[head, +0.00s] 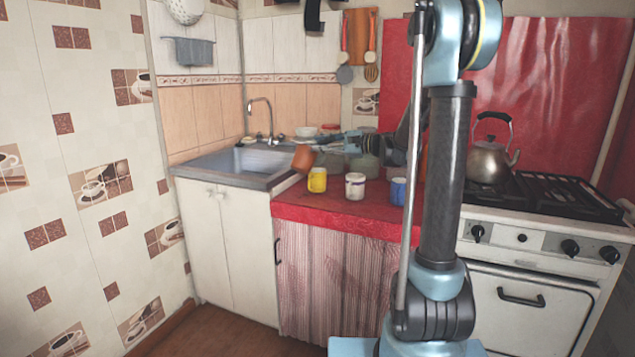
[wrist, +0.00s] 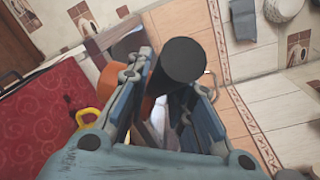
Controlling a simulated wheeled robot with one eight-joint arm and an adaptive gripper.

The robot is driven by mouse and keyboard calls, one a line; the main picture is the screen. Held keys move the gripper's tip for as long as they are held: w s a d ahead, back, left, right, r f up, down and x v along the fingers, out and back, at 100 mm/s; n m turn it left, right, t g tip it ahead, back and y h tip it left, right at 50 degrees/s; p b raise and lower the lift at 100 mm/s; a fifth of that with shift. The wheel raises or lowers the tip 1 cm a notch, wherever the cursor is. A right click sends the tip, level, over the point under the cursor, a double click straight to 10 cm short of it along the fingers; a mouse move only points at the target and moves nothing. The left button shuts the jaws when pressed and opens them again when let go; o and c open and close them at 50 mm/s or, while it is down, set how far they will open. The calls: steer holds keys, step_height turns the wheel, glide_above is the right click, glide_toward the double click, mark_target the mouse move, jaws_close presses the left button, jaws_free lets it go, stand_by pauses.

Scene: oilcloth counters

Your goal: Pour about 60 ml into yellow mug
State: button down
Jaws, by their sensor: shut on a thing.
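The yellow mug (head: 317,180) stands upright on the red counter, near the sink. I cannot tell whether liquid is flowing. The inside of the mug is hidden.
A white mug (head: 355,187) and a blue mug (head: 398,191) stand to the right of the yellow mug. The sink (head: 225,163) is to the left, with a faucet (head: 262,115). A kettle (head: 489,160) is on the stove at the right. Dishes stand behind.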

steer(key=shift+s+a+f+n, duration=0.2)
steer(key=shift+s+a+n, duration=0.1)
steer(key=shift+s+a, duration=0.1)
steer(key=s+a+f+n+h+b, duration=0.1)
steer(key=s+a+f+n+b, duration=0.1)
steer(key=f, duration=0.3)
steer(key=s+a+f+n+h+b, duration=0.1)
steer(key=s+a+f+n+b, duration=0.1)
steer(key=s+f, duration=0.3)
steer(key=shift+a+f+n+t+h, duration=0.3)
steer(key=shift+a+f+n+t, duration=0.15)
steer(key=shift+f+n, duration=0.3)
steer(key=shift+r, duration=0.1)
stand_by(0.8)
